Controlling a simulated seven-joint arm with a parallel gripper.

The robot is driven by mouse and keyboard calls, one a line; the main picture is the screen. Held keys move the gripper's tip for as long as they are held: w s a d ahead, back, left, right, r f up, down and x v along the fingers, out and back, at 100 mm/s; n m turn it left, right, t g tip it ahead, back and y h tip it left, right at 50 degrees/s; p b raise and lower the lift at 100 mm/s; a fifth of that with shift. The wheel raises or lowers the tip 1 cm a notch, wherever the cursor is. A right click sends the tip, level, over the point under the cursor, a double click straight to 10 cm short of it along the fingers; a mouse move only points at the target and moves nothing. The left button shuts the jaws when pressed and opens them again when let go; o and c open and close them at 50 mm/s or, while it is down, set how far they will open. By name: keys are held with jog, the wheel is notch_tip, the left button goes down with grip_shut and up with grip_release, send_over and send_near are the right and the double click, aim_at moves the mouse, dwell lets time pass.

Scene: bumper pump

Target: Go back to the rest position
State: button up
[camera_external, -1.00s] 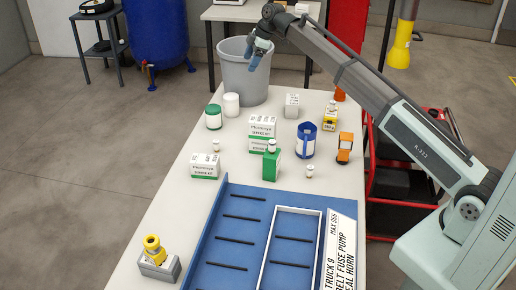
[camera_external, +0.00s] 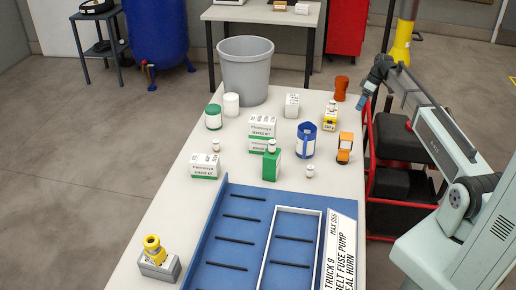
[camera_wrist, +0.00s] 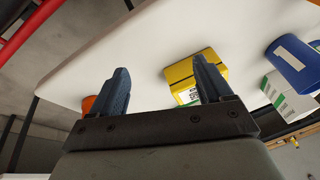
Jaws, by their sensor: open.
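My gripper (camera_external: 362,104) is beyond the right edge of the white table, above the red cart. In the wrist view my gripper (camera_wrist: 165,85) shows two blue fingers spread wide apart with nothing between them. The table (camera_external: 180,225) lies to the left of it. The yellow box (camera_external: 330,119) stands on the table near that edge; it also shows behind the right finger in the wrist view (camera_wrist: 185,75). The orange cup-like object (camera_external: 341,84) stands on the table's far right corner, just left of my gripper.
A grey bin (camera_external: 246,75) stands at the table's far end. Boxes, a blue mug (camera_external: 305,140) and an orange toy-like item (camera_external: 345,148) stand mid-table. A blue tray (camera_external: 232,215) fills the front. The red cart (camera_external: 400,160) is below my arm.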

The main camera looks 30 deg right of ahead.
jog(key=s+d+f+m, duration=0.1)
jog(key=s+d+f, duration=0.1)
jog(key=s+f, duration=0.3)
jog(key=s+d+f+m+y, duration=0.1)
jog(key=s+d+f+m, duration=0.15)
jog(key=s, duration=0.45)
jog(key=s+d+f+m, duration=0.1)
jog(key=s+d+f, duration=0.25)
jog(key=s, duration=0.25)
jog(key=s+a+f+g, duration=0.2)
jog(key=s+a+f, duration=0.2)
jog(key=a+f, duration=0.35)
jog(key=s+a+f+m+g, duration=0.1)
jog(key=s+a+f, duration=0.2)
jog(key=a+f, duration=0.45)
jog(key=s+a+f+g, duration=0.2)
jog(key=s+a+f, duration=0.2)
jog(key=a+f, duration=0.3)
jog(key=s+a+f+g+h, duration=0.1)
jog(key=s+a+f, duration=0.3)
jog(key=s, duration=0.5)
jog(key=s+a+f+g+h, duration=0.2)
jog(key=s+a+f, duration=0.3)
jog(key=s+a, duration=0.3)
jog(key=shift+s+g+h, duration=0.3)
jog(key=shift+s+h, duration=0.2)
jog(key=shift+s, duration=0.15)
jog(key=shift+a+f, duration=0.1)
